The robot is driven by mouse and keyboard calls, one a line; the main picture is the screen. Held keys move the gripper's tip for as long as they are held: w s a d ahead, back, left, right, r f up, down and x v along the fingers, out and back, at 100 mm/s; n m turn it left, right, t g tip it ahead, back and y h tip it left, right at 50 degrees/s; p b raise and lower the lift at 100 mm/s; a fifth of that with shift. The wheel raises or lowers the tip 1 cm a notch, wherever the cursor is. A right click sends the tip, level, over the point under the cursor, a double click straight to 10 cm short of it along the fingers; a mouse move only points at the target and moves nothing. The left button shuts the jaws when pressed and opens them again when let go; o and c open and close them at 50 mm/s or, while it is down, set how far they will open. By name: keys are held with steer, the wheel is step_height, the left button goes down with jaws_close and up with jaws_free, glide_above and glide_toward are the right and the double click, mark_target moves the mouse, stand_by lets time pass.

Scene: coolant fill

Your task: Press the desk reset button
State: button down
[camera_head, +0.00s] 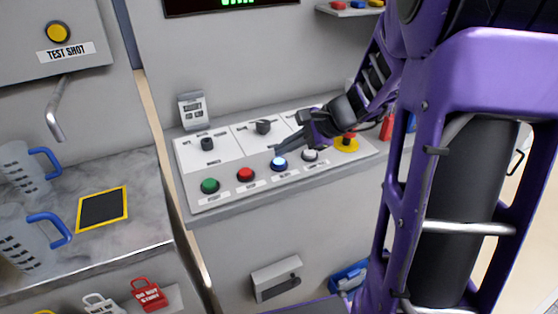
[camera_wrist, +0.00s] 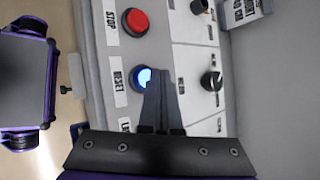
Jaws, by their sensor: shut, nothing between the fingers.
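The reset button (camera_head: 279,163) is blue, lit at its centre, with a white label, and sits on the desk panel between the red stop button and a white button. In the wrist view the reset button (camera_wrist: 142,77) is beside the fingertips, on their left, with the RESET label next to it. My gripper (camera_head: 277,148) is shut and empty, its fingertips just behind and above the button in the head view. In the wrist view the gripper (camera_wrist: 167,75) overlaps the button's right edge. I cannot tell whether the tips touch it.
A red stop button (camera_head: 246,174) and a green button (camera_head: 210,186) lie left of it; a white button (camera_head: 310,154) and a red emergency knob (camera_head: 348,139) lie right. Black rotary knobs (camera_head: 263,127) stand behind.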

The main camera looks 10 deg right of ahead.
mark_target(284, 162)
steer(key=shift+f, duration=0.15)
stand_by(0.5)
steer(key=shift+f+b, duration=0.3)
steer(key=shift+b, duration=0.15)
steer(key=shift+f, duration=0.55)
stand_by(0.5)
steer(key=shift+r, duration=0.15)
steer(key=shift+r+p, duration=0.55)
steer(key=shift+r, duration=0.25)
step_height(284, 162, up, 5)
steer(key=p, duration=0.4)
steer(key=shift+r, duration=0.1)
stand_by(0.7)
